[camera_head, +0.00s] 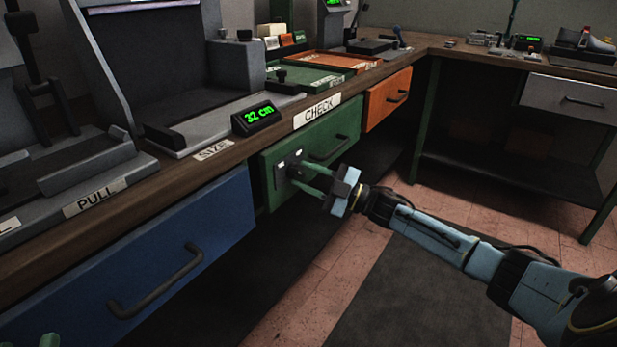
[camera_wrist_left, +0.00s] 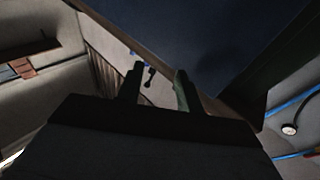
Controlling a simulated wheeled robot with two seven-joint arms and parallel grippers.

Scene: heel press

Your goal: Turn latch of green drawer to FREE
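The green drawer (camera_head: 345,124) is closed under the bench, with a dark bar handle (camera_head: 329,150). Its dark latch (camera_head: 282,177) is at the left of its front, beside two small white marks. I cannot read the marks or tell the latch's setting. My right gripper (camera_head: 302,177) reaches in from the right. Its green fingers are apart, with their tips at the latch and partly hiding it; contact is unclear. My left gripper (camera_wrist_left: 160,82) is open and empty in the left wrist view. Only bits of its fingers show at the bottom left of the head view.
A blue drawer (camera_head: 150,255) is left of the green one, an orange drawer (camera_head: 388,99) to its right. The floor (camera_head: 305,305) in front is clear.

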